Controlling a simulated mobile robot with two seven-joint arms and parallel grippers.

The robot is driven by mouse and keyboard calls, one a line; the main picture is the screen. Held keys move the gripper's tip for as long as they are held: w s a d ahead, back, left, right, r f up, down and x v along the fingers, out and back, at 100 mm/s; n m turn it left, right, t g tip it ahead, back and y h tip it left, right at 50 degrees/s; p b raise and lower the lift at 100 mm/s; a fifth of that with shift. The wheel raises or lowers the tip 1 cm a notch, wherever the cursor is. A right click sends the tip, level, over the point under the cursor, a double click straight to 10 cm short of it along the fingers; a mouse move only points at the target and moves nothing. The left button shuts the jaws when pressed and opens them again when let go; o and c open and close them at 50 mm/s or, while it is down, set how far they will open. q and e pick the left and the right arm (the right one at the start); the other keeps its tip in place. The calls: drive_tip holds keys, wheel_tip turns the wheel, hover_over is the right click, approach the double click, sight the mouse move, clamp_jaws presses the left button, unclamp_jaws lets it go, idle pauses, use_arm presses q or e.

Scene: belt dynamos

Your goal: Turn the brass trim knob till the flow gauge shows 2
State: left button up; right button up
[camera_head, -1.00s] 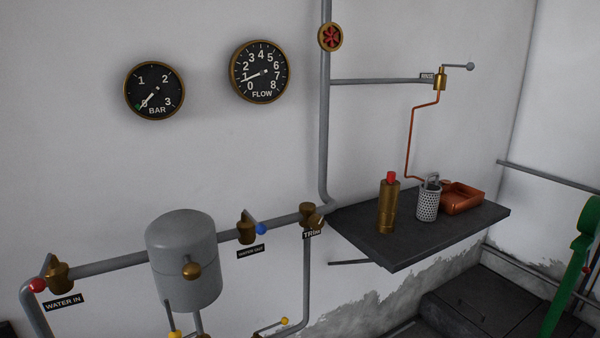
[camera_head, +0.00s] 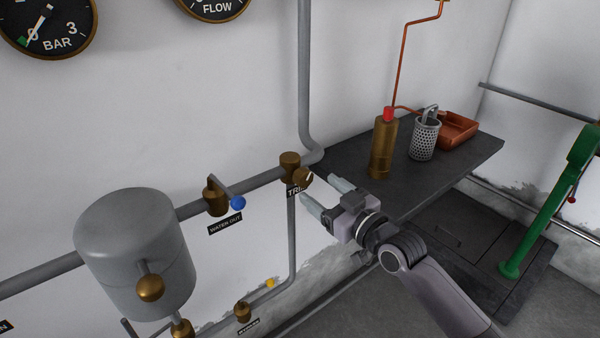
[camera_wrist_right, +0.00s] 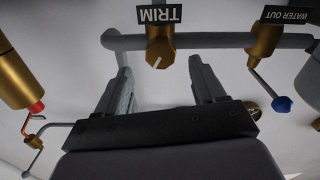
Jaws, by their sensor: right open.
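The brass trim knob (camera_head: 304,179) sits on a brass valve body on the grey pipe, above its partly hidden TRIM label (camera_head: 296,191). In the right wrist view the knob (camera_wrist_right: 159,57) faces me with a pale line across it. My right gripper (camera_head: 326,194) is open and empty, just right of the knob and apart from it. In the wrist view its two fingers point toward the knob, one on each side of it. The flow gauge (camera_head: 214,7) is cut off by the top edge, so its reading is not visible. My left gripper is not in view.
The WATER OUT valve with its blue-tipped lever (camera_head: 238,203) and a grey tank (camera_head: 135,250) stand left of the knob. A dark shelf (camera_head: 340,160) at right holds a brass bottle (camera_head: 382,150), a perforated cup (camera_head: 424,139) and a copper tray (camera_head: 472,130).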

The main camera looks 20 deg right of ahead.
sight(307, 180)
drive_tip(key=shift+x, duration=3.1)
drive_tip(key=c, duration=1.1)
